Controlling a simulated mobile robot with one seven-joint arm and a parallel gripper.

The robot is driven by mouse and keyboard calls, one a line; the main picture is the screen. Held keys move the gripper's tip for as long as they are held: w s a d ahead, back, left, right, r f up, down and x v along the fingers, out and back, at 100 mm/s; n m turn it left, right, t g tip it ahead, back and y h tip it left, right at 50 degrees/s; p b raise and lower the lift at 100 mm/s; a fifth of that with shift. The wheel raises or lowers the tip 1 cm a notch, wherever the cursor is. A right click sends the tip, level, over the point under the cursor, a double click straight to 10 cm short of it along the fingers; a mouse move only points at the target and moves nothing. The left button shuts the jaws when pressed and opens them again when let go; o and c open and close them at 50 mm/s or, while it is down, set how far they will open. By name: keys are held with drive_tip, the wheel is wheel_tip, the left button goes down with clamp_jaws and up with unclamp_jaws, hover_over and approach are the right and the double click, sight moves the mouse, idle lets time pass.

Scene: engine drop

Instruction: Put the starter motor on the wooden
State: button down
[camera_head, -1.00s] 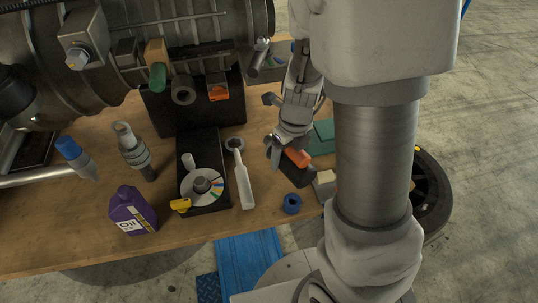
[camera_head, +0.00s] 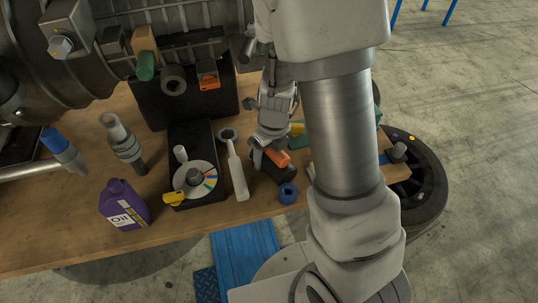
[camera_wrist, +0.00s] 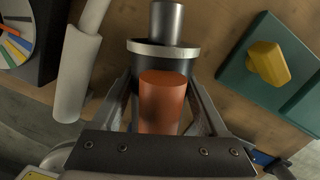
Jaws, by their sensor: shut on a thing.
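The starter motor, a dark cylinder with an orange cylinder on it, is in my gripper (camera_head: 268,155). In the head view its black body (camera_head: 281,173) sticks out below the fingers, next to the orange part. In the wrist view the orange cylinder (camera_wrist: 162,95) lies between my fingers, and the dark body with its pale metal ring (camera_wrist: 165,48) is beyond. My gripper is shut on it. The wooden table top (camera_head: 60,236) is below; I cannot tell whether the motor touches it. My arm hides part of the table on the right.
A blue ring (camera_head: 288,193) lies close in front of the motor. A purple oil bottle (camera_head: 124,204) stands further left. A teal plate with a yellow knob (camera_wrist: 268,62) is to the right.

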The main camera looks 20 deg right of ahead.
unclamp_jaws()
drive_tip(key=shift+f, duration=0.1)
drive_tip(key=r+p, duration=0.1)
drive_tip(key=r, duration=0.1)
drive_tip(key=r+p, duration=0.1)
drive_tip(key=r, duration=0.4)
drive_tip(key=shift+s+d+p, duration=0.15)
drive_tip(key=shift+s+p, duration=0.15)
drive_tip(key=shift+p, duration=0.1)
drive_tip(key=shift+s+r, duration=0.1)
drive_tip(key=shift+r, duration=0.65)
wheel_tip(320, 180, up, 7)
drive_tip(key=s+a+n+t+y, duration=0.1)
drive_tip(key=s+n, duration=0.1)
drive_tip(key=n, duration=0.6)
wheel_tip(320, 180, up, 6)
drive_tip(key=n+t, duration=0.1)
drive_tip(key=n, duration=0.7)
hover_over(268, 161)
drive_tip(key=s, duration=0.3)
drive_tip(key=s+d+r+n+t+h, duration=0.1)
drive_tip(key=s+r+n+t, duration=0.1)
drive_tip(key=s+r+n, duration=0.6)
drive_tip(key=shift+s+d+n, duration=0.35)
drive_tip(key=shift+d+n, duration=0.05)
drive_tip(key=shift+n, duration=3.3)
